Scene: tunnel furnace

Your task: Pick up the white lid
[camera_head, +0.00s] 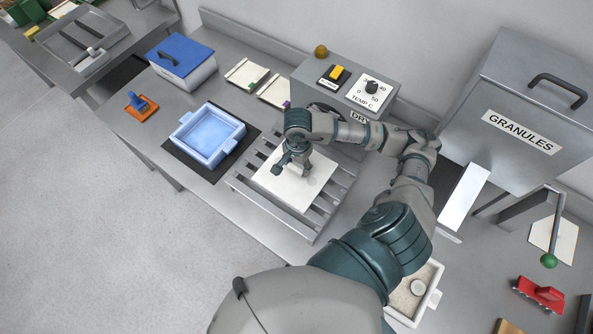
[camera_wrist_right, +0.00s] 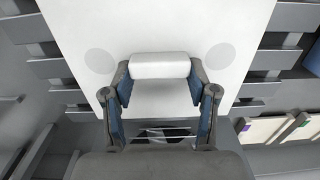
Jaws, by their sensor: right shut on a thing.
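The white lid (camera_head: 285,191) is a flat square plate lying over the slatted metal rack in the head view. In the right wrist view the white lid (camera_wrist_right: 160,35) fills the upper middle, with a raised white handle and a pale grey disc on each side. My right gripper (camera_head: 297,168) comes down over the lid. In the right wrist view its fingers (camera_wrist_right: 160,75) are shut on the handle, one at each end. Whether the lid touches the slats is hard to tell. My left gripper is not in view.
A pale blue tray (camera_head: 240,137) sits on a dark mat left of the rack (camera_head: 317,224). A control box (camera_head: 399,81) with a dial stands behind it. A granules bin (camera_head: 475,91) is at right, and a white tray (camera_head: 437,294) with granular contents lies partly behind my arm.

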